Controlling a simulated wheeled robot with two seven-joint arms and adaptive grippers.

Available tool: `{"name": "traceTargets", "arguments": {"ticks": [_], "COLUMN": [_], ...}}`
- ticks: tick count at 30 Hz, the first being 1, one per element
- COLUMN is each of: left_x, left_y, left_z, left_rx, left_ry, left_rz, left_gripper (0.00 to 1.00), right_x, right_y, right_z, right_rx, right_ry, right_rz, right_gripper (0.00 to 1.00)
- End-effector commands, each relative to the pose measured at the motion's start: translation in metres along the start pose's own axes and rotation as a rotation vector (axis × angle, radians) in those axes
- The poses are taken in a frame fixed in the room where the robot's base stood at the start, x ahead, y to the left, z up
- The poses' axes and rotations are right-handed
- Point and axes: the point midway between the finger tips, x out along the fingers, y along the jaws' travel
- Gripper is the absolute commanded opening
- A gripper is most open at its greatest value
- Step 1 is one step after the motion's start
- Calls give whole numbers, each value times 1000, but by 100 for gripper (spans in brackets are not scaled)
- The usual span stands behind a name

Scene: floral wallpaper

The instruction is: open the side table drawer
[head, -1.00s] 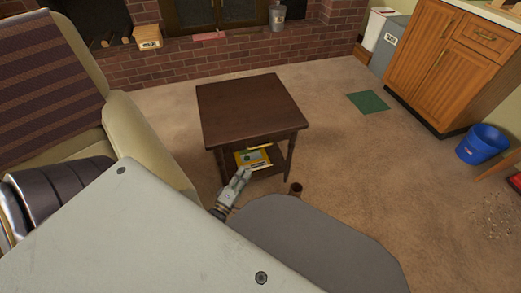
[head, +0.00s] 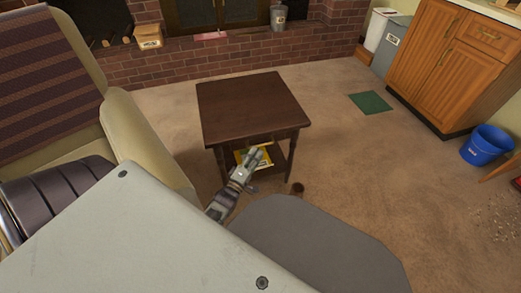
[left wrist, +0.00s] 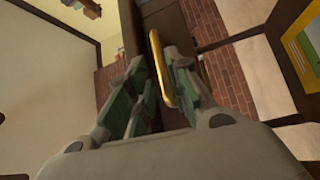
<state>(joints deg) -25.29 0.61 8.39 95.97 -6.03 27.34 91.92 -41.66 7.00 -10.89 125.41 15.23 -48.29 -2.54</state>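The dark brown side table (head: 250,103) stands in the middle of the head view. Its drawer front lies under the near edge of the top, seen steeply from above, and looks closed. My left gripper (head: 256,154) is in front of it, reaching up from below. In the left wrist view, the gold drawer handle (left wrist: 158,62) runs between the two fingers of my left gripper (left wrist: 164,72). The fingers are apart, with a gap on the handle's left side; the right finger is very close to it, and contact is unclear. My right gripper is not in view.
A yellow item (head: 241,157) lies on the table's lower shelf. A striped armchair (head: 50,75) stands close on the left. A brick hearth (head: 190,65) is behind, and a wooden cabinet (head: 445,70) and blue bucket (head: 484,146) are at right.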

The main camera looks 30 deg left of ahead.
Motion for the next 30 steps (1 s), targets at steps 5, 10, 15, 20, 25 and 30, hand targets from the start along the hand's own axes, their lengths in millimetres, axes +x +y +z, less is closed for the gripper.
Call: {"name": "traceTargets", "arguments": {"ticks": [5, 10, 15, 20, 25, 30], "left_x": [20, 36, 44, 47, 47, 47], "left_y": [-1, -1, -1, 0, 0, 0], "left_z": [0, 0, 0, 0, 0, 0], "left_rx": [1, 0, 0, 0, 0, 0], "left_ry": [1, 0, 0, 0, 0, 0], "left_rz": [2, 1, 0, 0, 0, 0], "left_gripper": [20, 20, 20, 20, 20, 6], "right_x": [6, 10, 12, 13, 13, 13], "right_y": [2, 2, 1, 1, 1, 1], "right_z": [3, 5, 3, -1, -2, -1], "right_rx": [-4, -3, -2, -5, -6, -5], "right_ry": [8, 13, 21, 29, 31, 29], "right_rz": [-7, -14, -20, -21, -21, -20], "right_gripper": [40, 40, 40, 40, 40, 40]}}
